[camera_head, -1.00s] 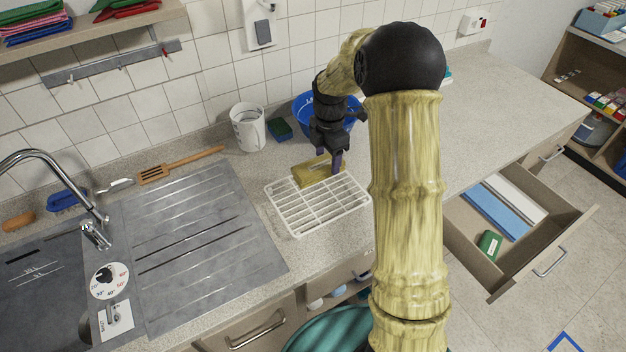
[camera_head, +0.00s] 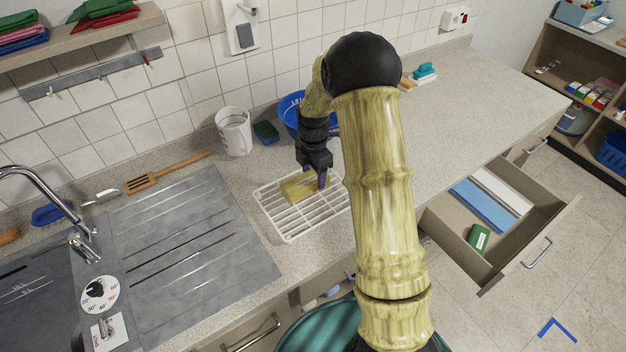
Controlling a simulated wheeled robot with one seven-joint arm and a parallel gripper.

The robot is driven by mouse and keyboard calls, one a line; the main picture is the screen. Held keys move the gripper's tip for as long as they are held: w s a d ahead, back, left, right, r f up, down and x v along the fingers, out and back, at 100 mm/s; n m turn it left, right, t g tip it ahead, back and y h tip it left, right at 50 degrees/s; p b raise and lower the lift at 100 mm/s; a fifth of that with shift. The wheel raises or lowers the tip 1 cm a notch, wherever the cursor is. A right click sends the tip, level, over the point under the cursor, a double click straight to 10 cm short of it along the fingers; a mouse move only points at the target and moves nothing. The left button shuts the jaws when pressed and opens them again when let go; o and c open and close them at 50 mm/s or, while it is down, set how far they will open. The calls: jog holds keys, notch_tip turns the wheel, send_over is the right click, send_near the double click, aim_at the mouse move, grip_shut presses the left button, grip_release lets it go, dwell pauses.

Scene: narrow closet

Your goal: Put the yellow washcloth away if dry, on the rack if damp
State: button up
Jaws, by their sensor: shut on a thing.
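The yellow washcloth (camera_head: 294,190) is at the white wire rack (camera_head: 290,221), over the rack's back part. My gripper (camera_head: 320,181) is shut on the cloth, at its right end. I cannot tell whether the cloth rests on the rack or is held just above it. Its dampness does not show. The open drawer (camera_head: 459,247) at the right holds a blue folded item (camera_head: 482,205), a white one (camera_head: 502,190) and a small green one (camera_head: 478,238).
A blue bowl (camera_head: 291,108), a white cup (camera_head: 234,131) and a dark green-blue sponge (camera_head: 265,133) stand behind the rack. The sink's metal drainer (camera_head: 185,240) lies to the left. A wooden spatula (camera_head: 170,171) lies behind it. The counter at the right back (camera_head: 470,105) is mostly clear.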

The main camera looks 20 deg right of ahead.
aim_at(314, 175)
jog(key=shift+f+p, duration=0.45)
jog(key=shift+f, duration=1.4)
jog(key=shift+f, duration=0.1)
jog(key=o, duration=1)
jog(key=shift+c, duration=0.2)
notch_tip(314, 175, up, 12)
jog(key=shift+r+b, duration=0.1)
jog(key=shift+b, duration=0.95)
